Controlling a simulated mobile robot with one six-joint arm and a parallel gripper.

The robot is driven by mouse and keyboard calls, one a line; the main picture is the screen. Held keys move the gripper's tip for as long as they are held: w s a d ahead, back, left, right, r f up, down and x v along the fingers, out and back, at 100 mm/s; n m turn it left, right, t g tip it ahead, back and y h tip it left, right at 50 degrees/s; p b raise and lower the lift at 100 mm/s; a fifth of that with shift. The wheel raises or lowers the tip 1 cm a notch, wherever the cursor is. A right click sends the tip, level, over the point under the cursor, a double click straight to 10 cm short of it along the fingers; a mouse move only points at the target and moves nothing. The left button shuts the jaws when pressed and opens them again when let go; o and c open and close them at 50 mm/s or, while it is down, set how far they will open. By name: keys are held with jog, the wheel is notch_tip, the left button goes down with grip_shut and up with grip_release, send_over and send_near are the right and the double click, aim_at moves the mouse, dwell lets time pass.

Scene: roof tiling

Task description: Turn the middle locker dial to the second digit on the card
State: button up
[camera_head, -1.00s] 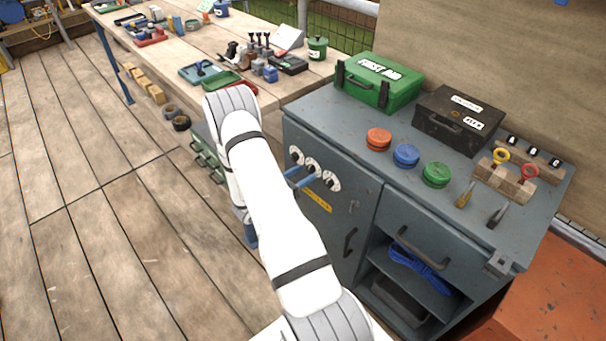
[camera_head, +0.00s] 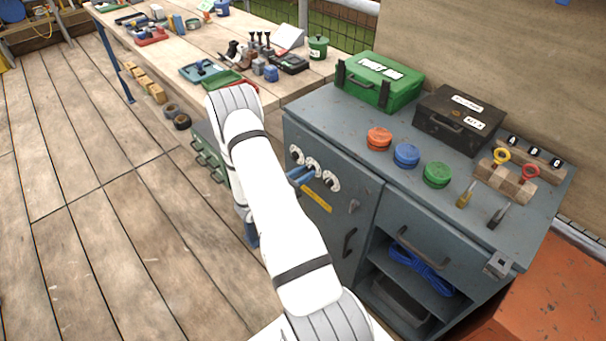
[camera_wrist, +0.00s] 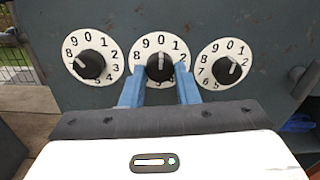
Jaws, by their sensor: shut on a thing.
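Three white numbered dials with black knobs sit in a row on the grey locker door. In the wrist view, the middle dial (camera_wrist: 160,44) is between the left dial (camera_wrist: 71,53) and the right dial (camera_wrist: 222,48). The middle dial's pointer mark points up, close to 0. My gripper (camera_wrist: 160,72) is shut on the middle dial's knob (camera_wrist: 159,66), with one blue finger on each side. The blue fingers also show at the dials in the head view (camera_head: 301,178). I cannot pick out the card with certainty or read its digits.
A yellow label (camera_head: 316,198) is under the dials. A long workbench (camera_head: 225,35) stands behind.

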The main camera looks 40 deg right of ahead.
jog(key=shift+d+n, duration=0.2)
jog(key=shift+n, duration=0.1)
jog(key=n, duration=0.6)
jog(key=shift+p, duration=0.3)
jog(key=n, duration=0.3)
jog(key=shift+d+r+n+p, duration=0.1)
jog(key=shift+n+p, duration=0.2)
jog(key=shift+n, duration=0.1)
jog(key=n, duration=0.4)
jog(key=shift+n+t+p, duration=0.3)
jog(key=shift+p, duration=0.1)
jog(key=n, duration=0.3)
jog(key=shift+n+p, duration=0.4)
jog(key=n, duration=0.3)
jog(key=shift+s+n+p, duration=0.1)
jog(key=shift+n+p, duration=0.25)
jog(key=shift+n, duration=0.05)
jog(key=n+p, duration=0.1)
jog(key=n, duration=0.5)
jog(key=shift+n+t, duration=0.3)
jog(key=shift+t, duration=0.1)
